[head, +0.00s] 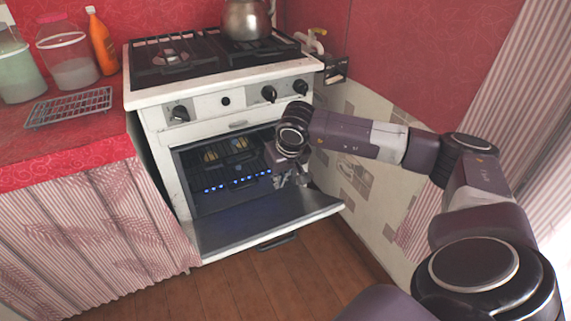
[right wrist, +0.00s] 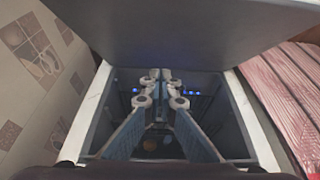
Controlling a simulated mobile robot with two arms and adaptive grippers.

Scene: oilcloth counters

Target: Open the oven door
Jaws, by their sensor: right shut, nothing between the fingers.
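The white oven (head: 221,126) stands against the red wall, and its door (head: 250,226) is folded down, lying nearly flat in front of the cavity. The door handle (head: 277,242) shows at its outer edge. The dark cavity (head: 225,170) is open to view, with a row of blue lights inside. My right gripper (head: 291,182) is at the right side of the opening, above the inner face of the door. In the right wrist view its fingers (right wrist: 160,76) are shut and empty, with the door (right wrist: 180,30) across the top. My left gripper is not in view.
A kettle (head: 246,19) sits on the hob. A counter (head: 65,135) at left holds a wire rack (head: 69,107), jars and an orange bottle (head: 101,42). A tiled wall (head: 345,165) is close on the right. The wooden floor (head: 240,287) in front is clear.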

